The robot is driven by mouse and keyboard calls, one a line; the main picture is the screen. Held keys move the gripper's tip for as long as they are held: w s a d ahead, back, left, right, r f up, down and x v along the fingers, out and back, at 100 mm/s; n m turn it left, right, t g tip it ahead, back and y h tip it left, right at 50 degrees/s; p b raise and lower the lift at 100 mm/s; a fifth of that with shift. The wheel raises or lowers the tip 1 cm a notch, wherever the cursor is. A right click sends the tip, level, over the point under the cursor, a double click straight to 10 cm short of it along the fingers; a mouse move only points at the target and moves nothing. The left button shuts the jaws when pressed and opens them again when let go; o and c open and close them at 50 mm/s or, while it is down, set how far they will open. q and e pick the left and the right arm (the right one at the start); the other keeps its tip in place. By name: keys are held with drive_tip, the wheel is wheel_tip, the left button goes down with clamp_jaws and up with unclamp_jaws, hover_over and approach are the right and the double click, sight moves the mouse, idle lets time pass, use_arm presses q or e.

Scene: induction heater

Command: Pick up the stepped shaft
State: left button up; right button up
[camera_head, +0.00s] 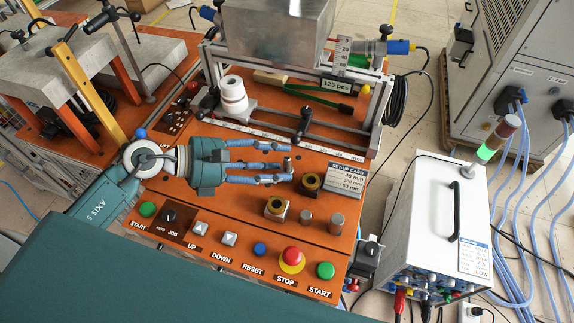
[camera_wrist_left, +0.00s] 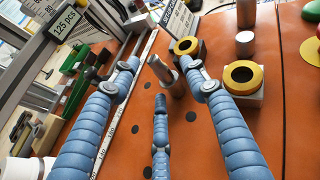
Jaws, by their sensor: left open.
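A small silver shaft with a narrower, stepped end (camera_wrist_left: 168,76) stands on the orange panel in the left wrist view, between the tips of my blue fingers. In the head view only a bit of it (camera_head: 288,167) shows by the fingertips. My left gripper (camera_head: 282,162) reaches in from the left, low over the panel, its three fingers spread and open. In the left wrist view the fingers of the gripper (camera_wrist_left: 158,82) lie around the shaft; I cannot tell whether any finger touches it. My right gripper is not in view.
Two blocks with yellow rings (camera_head: 275,207) (camera_head: 309,183) and two plain steel cylinders (camera_head: 306,216) (camera_head: 337,222) stand right of the fingers. A rail frame (camera_head: 290,137) and white stacked rings (camera_head: 233,93) stand behind. Buttons line the front.

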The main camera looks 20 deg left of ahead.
use_arm(q)
drive_tip(key=shift+x, duration=1.15)
drive_tip(key=shift+w+d+f, duration=0.15)
drive_tip(key=shift+w+d, duration=0.05)
drive_tip(key=shift+d, duration=0.05)
clamp_jaws()
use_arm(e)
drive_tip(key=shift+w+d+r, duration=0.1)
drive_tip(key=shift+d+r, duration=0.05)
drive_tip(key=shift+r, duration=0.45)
use_arm(q)
drive_tip(key=shift+a+r, duration=0.1)
drive_tip(key=shift+r, duration=0.45)
wheel_tip(320, 180, up, 19)
drive_tip(key=b, duration=0.1)
drive_tip(key=shift+b, duration=0.35)
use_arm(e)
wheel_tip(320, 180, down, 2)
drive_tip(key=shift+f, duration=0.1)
